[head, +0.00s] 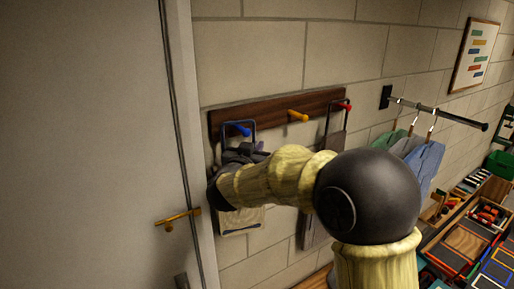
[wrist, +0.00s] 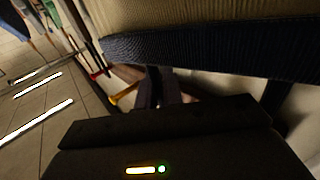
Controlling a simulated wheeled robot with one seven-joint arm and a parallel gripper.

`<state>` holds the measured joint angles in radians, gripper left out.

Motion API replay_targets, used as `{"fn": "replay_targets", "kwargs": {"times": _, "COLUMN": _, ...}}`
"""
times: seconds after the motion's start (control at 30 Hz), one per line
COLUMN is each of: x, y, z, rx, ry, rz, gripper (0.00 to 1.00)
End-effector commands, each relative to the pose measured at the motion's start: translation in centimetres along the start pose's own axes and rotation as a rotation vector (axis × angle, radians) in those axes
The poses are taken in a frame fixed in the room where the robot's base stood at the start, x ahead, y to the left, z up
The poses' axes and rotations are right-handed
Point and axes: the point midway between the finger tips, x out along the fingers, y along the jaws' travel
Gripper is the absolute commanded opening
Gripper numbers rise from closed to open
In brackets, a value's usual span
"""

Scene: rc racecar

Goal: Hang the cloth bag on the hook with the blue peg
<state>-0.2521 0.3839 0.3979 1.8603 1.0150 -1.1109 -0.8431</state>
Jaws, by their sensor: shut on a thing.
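The blue peg (head: 238,131) is at the left end of a dark wooden rack (head: 268,113) on the wall. The beige cloth bag (head: 240,221) hangs below my gripper (head: 240,152), which is shut on its upper part. The bag's dark blue handle loop (head: 239,122) rises above the gripper and frames the blue peg, its top a little above it. I cannot tell whether the peg passes through the loop. In the wrist view, the bag's dark blue band (wrist: 200,45) lies close beyond my shut fingers (wrist: 160,90). My arm hides the bag's middle.
A yellow peg (head: 298,116) is bare. A red peg (head: 344,106) has a dark-handled grey bag (head: 336,142) hanging below it. A door (head: 90,140) with a brass handle stands at left. A rail with clothes (head: 425,158) and trays are at right.

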Motion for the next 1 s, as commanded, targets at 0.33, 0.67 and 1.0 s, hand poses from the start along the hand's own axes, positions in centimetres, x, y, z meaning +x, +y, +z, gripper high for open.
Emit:
{"fn": "replay_targets", "kwargs": {"times": 0.33, "x": 0.1, "y": 0.3, "z": 0.0, "rx": 0.000, "ry": 0.000, "rz": 0.005, "gripper": 0.00}}
{"fn": "replay_targets", "kwargs": {"times": 0.67, "x": 0.1, "y": 0.2, "z": 0.0, "rx": 0.000, "ry": 0.000, "rz": 0.003, "gripper": 0.34}}
{"fn": "replay_targets", "kwargs": {"times": 1.0, "x": -2.1, "y": 0.1, "z": 0.2, "rx": 0.000, "ry": 0.001, "rz": -0.001, "gripper": 0.34}}
